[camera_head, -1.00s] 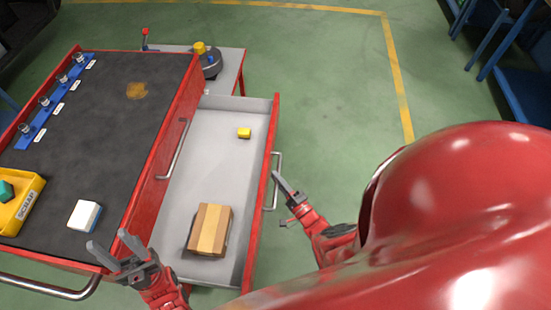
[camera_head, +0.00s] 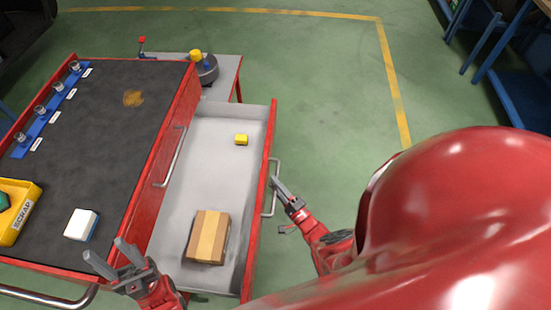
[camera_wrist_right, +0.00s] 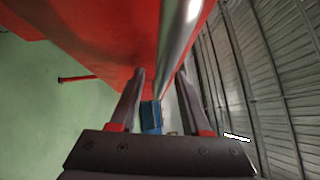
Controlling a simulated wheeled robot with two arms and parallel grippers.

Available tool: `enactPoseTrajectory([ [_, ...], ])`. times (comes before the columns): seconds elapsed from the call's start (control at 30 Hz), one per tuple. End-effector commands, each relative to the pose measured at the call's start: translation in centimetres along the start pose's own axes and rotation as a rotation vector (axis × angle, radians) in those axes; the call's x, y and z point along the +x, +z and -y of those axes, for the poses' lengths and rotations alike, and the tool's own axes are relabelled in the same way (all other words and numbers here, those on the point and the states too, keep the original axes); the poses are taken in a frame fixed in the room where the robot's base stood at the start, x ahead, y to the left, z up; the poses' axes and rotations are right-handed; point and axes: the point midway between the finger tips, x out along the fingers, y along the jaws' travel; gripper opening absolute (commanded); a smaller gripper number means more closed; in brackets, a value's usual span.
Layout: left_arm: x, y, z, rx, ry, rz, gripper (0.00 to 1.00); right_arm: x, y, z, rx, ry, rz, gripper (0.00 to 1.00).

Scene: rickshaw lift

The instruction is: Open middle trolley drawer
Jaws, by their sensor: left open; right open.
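The red trolley (camera_head: 145,200) stands at the left with a dark top. A drawer (camera_head: 180,235) is pulled out to the right, its grey inside showing. My right gripper (camera_head: 277,188) is open beside that handle; in the right wrist view the handle bar (camera_wrist_right: 178,40) runs ahead of the open fingers (camera_wrist_right: 160,98). I cannot tell whether they touch it. My left gripper (camera_head: 108,257) is open and empty near the trolley's front corner.
On the trolley top are a white block (camera_head: 80,225), a yellow scrap bin (camera_head: 22,225) and a blue rack (camera_head: 45,118). Another handle (camera_head: 172,158) is on the trolley side. A grey side table (camera_head: 222,75) stands behind.

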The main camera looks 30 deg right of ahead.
Motion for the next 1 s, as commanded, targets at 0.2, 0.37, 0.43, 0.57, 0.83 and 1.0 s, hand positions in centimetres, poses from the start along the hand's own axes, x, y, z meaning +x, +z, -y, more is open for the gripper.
enactPoseTrajectory([
  [0.2, 0.2, 0.0, 0.0, 0.0, 0.0, 0.0, 0.5, -2.8, 0.0, -0.1, 0.002, 0.005, -0.001, 0.47],
  [0.37, -0.1, 0.0, 0.0, 0.0, 0.0, 0.0, 0.5, -7.0, -0.1, -0.3, 0.001, 0.008, -0.003, 0.47],
  [0.43, -0.3, 0.1, 0.0, 0.0, 0.0, 0.0, 0.5, -8.9, -0.1, -0.3, 0.001, 0.006, -0.002, 0.47],
  [0.57, -0.8, 0.1, 0.0, 0.0, 0.0, 0.0, 0.5, -12.3, -0.1, -0.3, 0.0, 0.005, -0.003, 0.47],
  [0.83, -1.1, 0.2, -0.1, 0.0, 0.0, 0.0, 0.5, -16.7, 0.0, -0.1, -0.001, 0.003, -0.001, 0.47],
  [1.0, -1.2, 0.2, -0.1, 0.0, 0.0, 0.0, 0.5, -17.4, 0.0, -0.1, 0.0, 0.002, -0.001, 0.47],
])
